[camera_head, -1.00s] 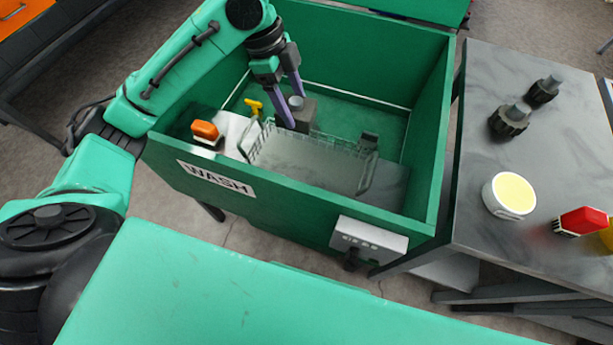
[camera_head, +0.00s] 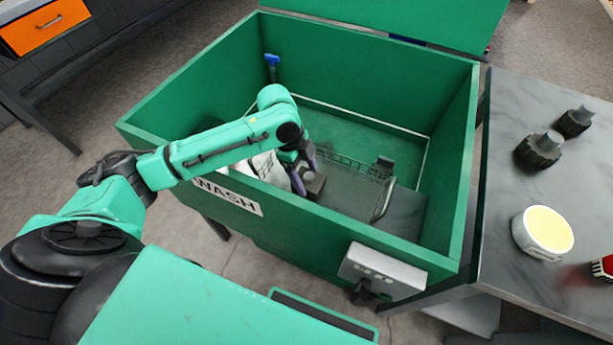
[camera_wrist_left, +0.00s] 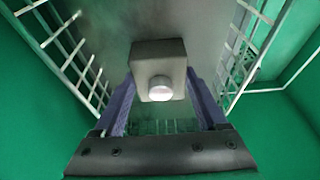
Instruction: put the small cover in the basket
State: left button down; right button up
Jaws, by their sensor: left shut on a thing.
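The small cover (camera_head: 316,183) is a grey square block with a short round knob. My left gripper (camera_head: 307,178) is shut on it inside the green wash tank, its purple fingers on either side. The left wrist view shows the cover (camera_wrist_left: 158,55) between the fingers, knob toward the camera. The wire basket (camera_head: 345,164) is in the tank; my left arm and the tank's front wall hide part of it. Its mesh walls (camera_wrist_left: 68,48) show on both sides of the cover in the left wrist view. I cannot tell whether the cover touches the basket floor. My right gripper is out of view.
The green tank's walls (camera_head: 462,165) surround the basket, with a grey control box (camera_head: 383,270) on the front. A blue-topped item (camera_head: 271,65) stands at the back left. A grey table (camera_head: 500,270) at the right holds dark knobs (camera_head: 540,150) and a yellow-topped tub (camera_head: 543,232).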

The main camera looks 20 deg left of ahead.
pick_arm(q)
grip_release()
jog(key=p+v, duration=0.2)
jog(key=v, duration=1)
jog(key=shift+r, duration=0.1)
